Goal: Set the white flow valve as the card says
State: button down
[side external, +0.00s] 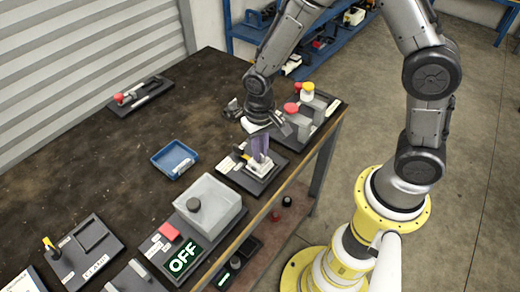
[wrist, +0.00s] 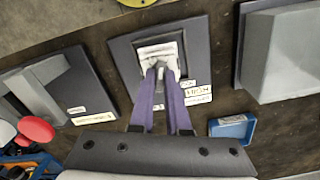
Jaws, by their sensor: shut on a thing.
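The white flow valve (side external: 260,169) sits on a dark square base plate (side external: 236,176) near the table's right edge. In the wrist view the white valve (wrist: 157,48) is at the top centre. Small labels (wrist: 195,90) lie on the right side of its plate; their words are too small to read surely. My gripper (side external: 260,158) points down with its purple fingers at the valve. In the wrist view my gripper (wrist: 160,72) is shut on the valve's handle, and the fingers hide part of it. I cannot make out the instruction card for certain.
A blue tray (side external: 160,157) lies left of the valve. The table's left middle is clear.

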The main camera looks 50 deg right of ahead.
jog(key=m, duration=0.5)
jog(key=shift+m, duration=0.4)
dwell(0.3)
jog(key=c, duration=0.9)
grip_release()
jog(key=shift+r, duration=0.15)
notch_tip(320, 180, up, 14)
jog(key=shift+f, duration=0.2)
